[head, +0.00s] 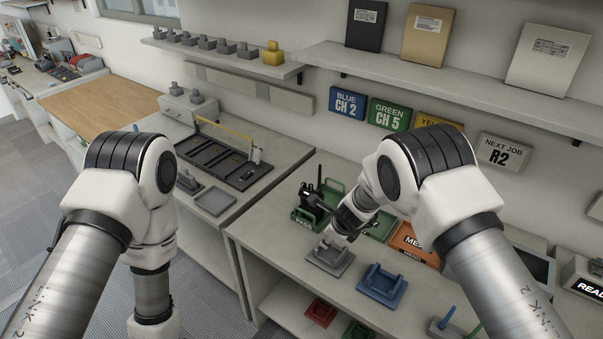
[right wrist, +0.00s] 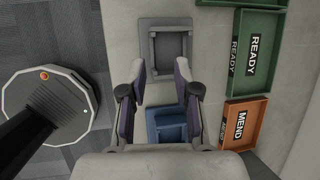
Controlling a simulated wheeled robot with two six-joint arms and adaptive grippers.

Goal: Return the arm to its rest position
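My right arm (head: 430,170) reaches over the bench from the right. Its gripper (head: 335,240) is above the grey cradle (head: 329,260). In the right wrist view the gripper (right wrist: 160,70) is open, with nothing between its fingers. The grey cradle (right wrist: 171,28) lies beyond the fingertips, and the blue cradle (right wrist: 168,118) shows between and below the fingers. Both cradles look empty. My left arm (head: 125,200) is bent at the left of the head view; its gripper is out of view.
An orange MEND tray (right wrist: 248,122) and a green READY tray (right wrist: 257,52) lie beside the cradles. A toolbox-like black tray (head: 225,160) is on the left bench. Shelves (head: 450,90) run along the wall.

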